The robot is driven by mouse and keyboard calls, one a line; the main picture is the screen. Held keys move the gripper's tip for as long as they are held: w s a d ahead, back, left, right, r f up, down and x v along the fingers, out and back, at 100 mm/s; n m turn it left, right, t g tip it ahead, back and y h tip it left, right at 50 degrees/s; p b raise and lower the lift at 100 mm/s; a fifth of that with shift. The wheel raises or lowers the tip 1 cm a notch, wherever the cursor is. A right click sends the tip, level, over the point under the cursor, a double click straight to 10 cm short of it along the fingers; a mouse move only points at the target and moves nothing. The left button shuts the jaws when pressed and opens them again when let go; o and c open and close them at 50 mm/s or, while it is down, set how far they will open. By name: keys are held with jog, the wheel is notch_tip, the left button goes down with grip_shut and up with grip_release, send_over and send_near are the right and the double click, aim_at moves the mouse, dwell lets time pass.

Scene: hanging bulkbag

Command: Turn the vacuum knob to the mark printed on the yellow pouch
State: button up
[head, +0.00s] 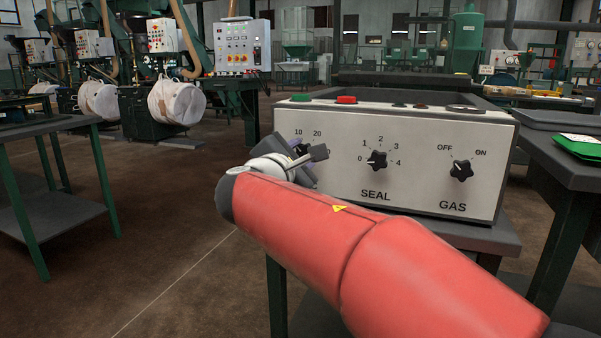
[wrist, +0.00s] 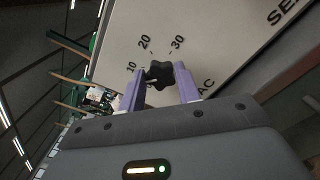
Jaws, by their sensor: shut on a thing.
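The vacuum knob (wrist: 158,72), a black lobed knob, sits between the two purple fingers of my gripper (wrist: 161,82) in the wrist view, and the gripper is shut on it. Printed numbers 10, 20 and 30 fan around the knob, with part of a label ending in "AC" beside it. I cannot read the knob's pointer clearly. In the head view my gripper (head: 301,151) is at the left of the pale control panel (head: 335,185), and my wrist and fingers mostly hide the knob there. I cannot make out a yellow pouch in either view.
The panel also carries a SEAL knob (head: 377,159), pointing near 0, and a GAS knob (head: 461,170). Green (head: 300,98) and red (head: 346,100) buttons are on top. A green-and-white packet (head: 580,146) lies at the right.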

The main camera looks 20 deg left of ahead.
jog(key=shift+f+m+b, duration=0.15)
jog(key=shift+m+b, duration=1)
jog(key=shift+m, duration=0.05)
jog(key=o, duration=1)
jog(key=s, duration=0.7)
jog(key=shift+s+a, duration=0.25)
jog(key=shift+s, duration=0.15)
